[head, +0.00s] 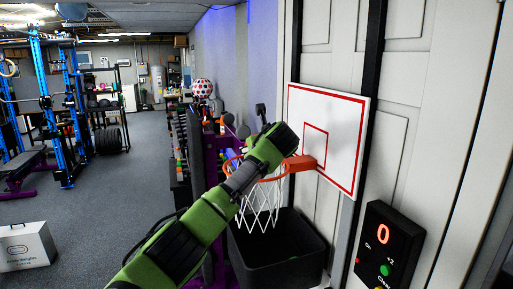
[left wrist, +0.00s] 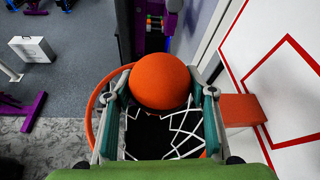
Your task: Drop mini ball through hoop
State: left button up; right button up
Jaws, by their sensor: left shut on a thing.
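The orange mini ball (left wrist: 162,80) is held between the two fingers of my left gripper (left wrist: 163,88) in the left wrist view. The ball is above the orange hoop ring (left wrist: 92,112), with the white net (left wrist: 185,135) showing below it. In the head view my green left arm reaches over the hoop (head: 300,163); the ball is hidden there, and the fingers cannot be made out clearly. The net (head: 258,205) hangs from the ring. The white backboard (head: 345,115) with red lines is right of the arm. My right gripper is in neither view.
A black bin (head: 310,262) stands under the net. A black scoreboard (head: 388,245) showing 0 is at the lower right. A white box (head: 25,246) sits on open floor at left.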

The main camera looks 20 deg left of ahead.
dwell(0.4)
pick_arm(q)
jog(key=o, duration=1.1)
jog(key=shift+c, duration=0.2)
jog(key=shift+s, duration=0.1)
jog(key=v, duration=1.2)
